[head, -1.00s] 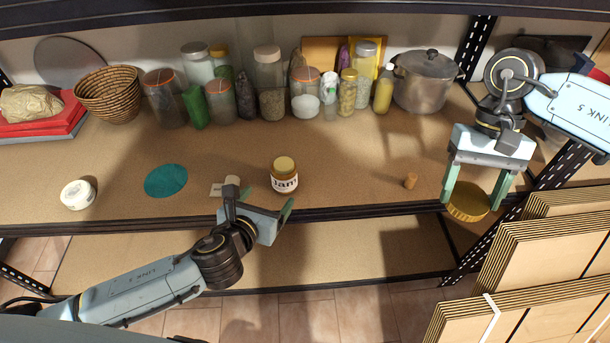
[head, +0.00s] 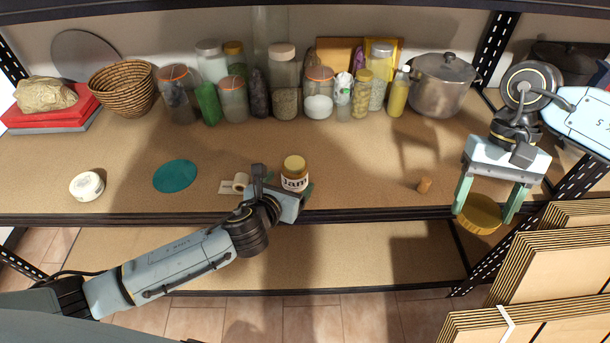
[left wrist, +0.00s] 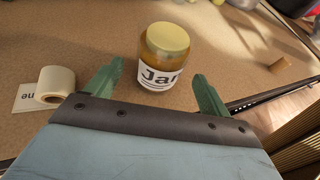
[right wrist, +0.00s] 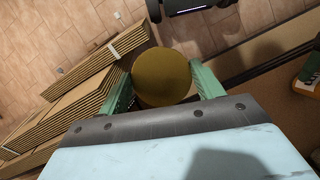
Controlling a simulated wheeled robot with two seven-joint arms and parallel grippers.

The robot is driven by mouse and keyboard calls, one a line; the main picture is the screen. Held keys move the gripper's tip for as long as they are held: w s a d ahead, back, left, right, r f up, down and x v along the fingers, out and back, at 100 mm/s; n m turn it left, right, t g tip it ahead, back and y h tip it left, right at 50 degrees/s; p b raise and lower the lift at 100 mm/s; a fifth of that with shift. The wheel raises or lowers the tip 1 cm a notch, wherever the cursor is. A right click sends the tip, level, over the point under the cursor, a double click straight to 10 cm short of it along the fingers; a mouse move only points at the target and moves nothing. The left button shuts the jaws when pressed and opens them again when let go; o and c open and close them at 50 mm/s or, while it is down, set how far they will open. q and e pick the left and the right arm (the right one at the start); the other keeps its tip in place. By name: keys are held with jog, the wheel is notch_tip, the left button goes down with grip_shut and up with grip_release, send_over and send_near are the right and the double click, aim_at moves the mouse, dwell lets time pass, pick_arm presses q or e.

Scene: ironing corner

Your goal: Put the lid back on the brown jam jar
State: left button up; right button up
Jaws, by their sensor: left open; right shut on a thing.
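The jam jar (head: 294,178) stands upright near the shelf's front edge, with a white "Jam" label and brownish-yellow contents. It also shows in the left wrist view (left wrist: 162,66). My left gripper (head: 283,187) is open at the jar, its fingers spread to either side of it. In the left wrist view a gap shows between each finger and the jar. My right gripper (head: 488,203) is shut on the round gold lid (head: 480,214), off the shelf's front edge at the right. The lid fills the space between the fingers in the right wrist view (right wrist: 162,78).
A tape roll (head: 241,182) on a card lies just left of the jar. A teal disc (head: 176,176) and white tub (head: 87,186) are further left. A cork (head: 424,185) lies right. Several jars and a pot (head: 440,84) line the back. Cardboard stacks (head: 550,270) stand front right.

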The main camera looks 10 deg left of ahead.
pick_arm(q)
jog(key=b+x, duration=0.2)
jog(key=x, duration=0.3)
pick_arm(e)
notch_tip(320, 180, down, 2)
jog(key=shift+f, duration=0.1)
pick_arm(q)
jog(key=shift+r, duration=0.1)
jog(key=c, duration=1.5)
jog(key=shift+o, duration=0.2)
notch_tip(320, 180, up, 10)
jog(key=p, duration=0.4)
pick_arm(e)
notch_tip(320, 180, up, 4)
jog(key=shift+r, duration=0.2)
